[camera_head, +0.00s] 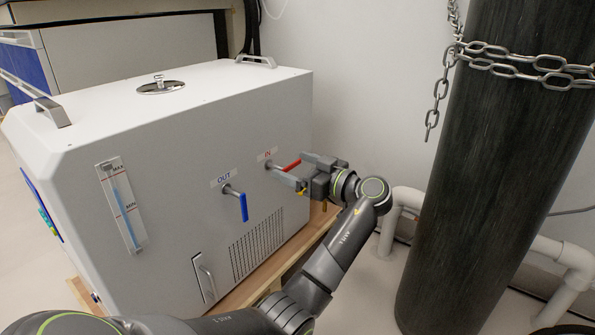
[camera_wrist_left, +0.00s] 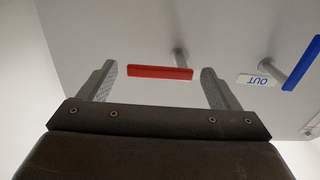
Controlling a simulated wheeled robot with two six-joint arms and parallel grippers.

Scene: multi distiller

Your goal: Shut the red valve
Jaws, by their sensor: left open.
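The red valve (camera_head: 292,165) is on the side of the white box under the IN label. Its handle sticks out sideways, roughly level, from a metal stem. My left gripper (camera_head: 306,171) is open at the handle, its fingers reaching toward the box. In the left wrist view the red handle (camera_wrist_left: 160,72) shows between the two fingers, lying lengthwise across the gap, with no visible contact. I cannot tell how deep it sits between them. My right gripper is not in view.
A blue valve (camera_head: 243,207) under the OUT label hangs straight down left of the red one. The white distiller box (camera_head: 180,110) stands on a wooden base. A dark cylinder (camera_head: 490,170) with a chain (camera_head: 520,62) and white pipes (camera_head: 405,198) stand to the right of my left arm.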

